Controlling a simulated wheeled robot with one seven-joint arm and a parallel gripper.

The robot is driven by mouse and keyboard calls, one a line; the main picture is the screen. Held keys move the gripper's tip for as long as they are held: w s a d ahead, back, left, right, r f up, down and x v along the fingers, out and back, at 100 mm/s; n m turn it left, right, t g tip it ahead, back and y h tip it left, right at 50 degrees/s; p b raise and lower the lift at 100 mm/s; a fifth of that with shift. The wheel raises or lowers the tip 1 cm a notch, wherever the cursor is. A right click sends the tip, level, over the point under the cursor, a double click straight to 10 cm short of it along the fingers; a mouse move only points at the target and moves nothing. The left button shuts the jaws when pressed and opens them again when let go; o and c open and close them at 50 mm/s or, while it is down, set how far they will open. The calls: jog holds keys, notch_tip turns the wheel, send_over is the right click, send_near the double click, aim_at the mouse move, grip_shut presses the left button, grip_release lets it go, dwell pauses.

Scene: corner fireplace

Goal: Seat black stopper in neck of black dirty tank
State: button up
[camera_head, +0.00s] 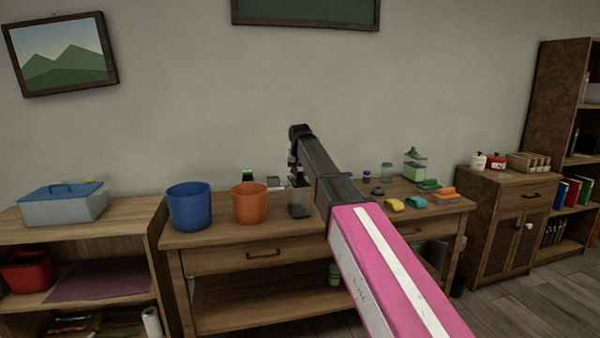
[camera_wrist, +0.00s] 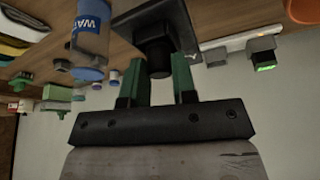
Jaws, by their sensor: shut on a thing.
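My gripper (camera_wrist: 161,65) is shut on the black stopper (camera_wrist: 160,68), a small dark round piece between its green fingers in the wrist view. The black dirty tank (camera_wrist: 185,25) is the dark squarish vessel directly beyond the fingertips. In the head view the tank (camera_head: 299,211) stands on the table, right of the orange bucket, with my gripper (camera_head: 295,182) pointing down over it. The stopper is in line with the tank's top. Dark parts overlap there, so I cannot tell whether the stopper is inside the neck or just above it.
A clear bottle with a blue cap (camera_wrist: 90,45) stands close beside the tank in the wrist view. A small box with a green display (camera_wrist: 263,62) is on the other side. The orange bucket (camera_head: 250,203) and blue bucket (camera_head: 189,207) stand left. Sponges and cloths (camera_head: 416,202) lie right.

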jog(key=o, duration=0.9)
jog(key=shift+f, duration=0.1)
jog(key=v, duration=1.2)
jog(key=s+d+f+g, duration=0.15)
jog(key=d+f, duration=0.25)
jog(key=f, duration=0.4)
jog(key=s+d+f, duration=0.2)
jog(key=d+f, duration=0.1)
jog(key=f, duration=0.6)
jog(key=s+d+f+g, duration=0.1)
jog(key=s+d+f, duration=0.4)
jog(key=s+f, duration=0.3)
jog(key=s+d+f+g, duration=0.1)
jog(key=s+d+f, duration=0.5)
jog(key=s+f, duration=0.3)
jog(key=s+d+f+g, duration=0.1)
jog(key=s+d+f, duration=0.4)
jog(key=f, duration=1)
jog(key=s, duration=0.3)
jog(key=shift+s+d+f, duration=0.25)
jog(key=shift+s+f, duration=0.05)
